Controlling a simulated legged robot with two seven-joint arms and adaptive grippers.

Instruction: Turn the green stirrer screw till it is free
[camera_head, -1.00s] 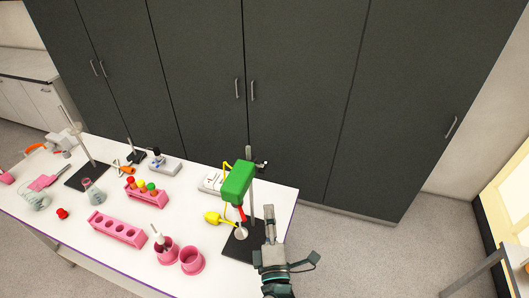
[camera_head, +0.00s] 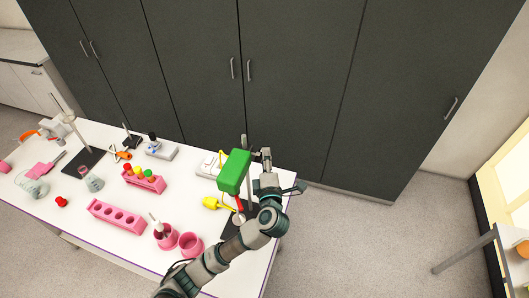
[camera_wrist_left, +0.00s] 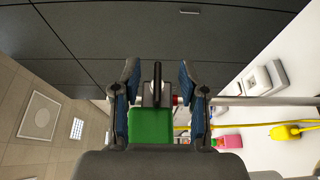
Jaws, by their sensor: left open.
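The green stirrer (camera_head: 234,172) is a green box held on a stand near the right end of the table. It also shows in the wrist view (camera_wrist_left: 152,126), low between the fingers. A dark grey screw-like piece (camera_wrist_left: 157,88) stands up just beyond it, between the two finger pads. My left gripper (camera_head: 265,157) is right of the stirrer and close to it in the head view. Its fingers (camera_wrist_left: 158,75) are open on either side of the grey piece, with gaps visible. My right gripper is not in view.
The white table (camera_head: 75,210) holds pink racks (camera_head: 118,217), pink cups (camera_head: 191,245), a yellow bulb-shaped item (camera_head: 213,203) and a white device (camera_head: 208,166). The stand's black base (camera_head: 228,230) sits below the stirrer. Dark cabinets (camera_head: 290,100) stand behind.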

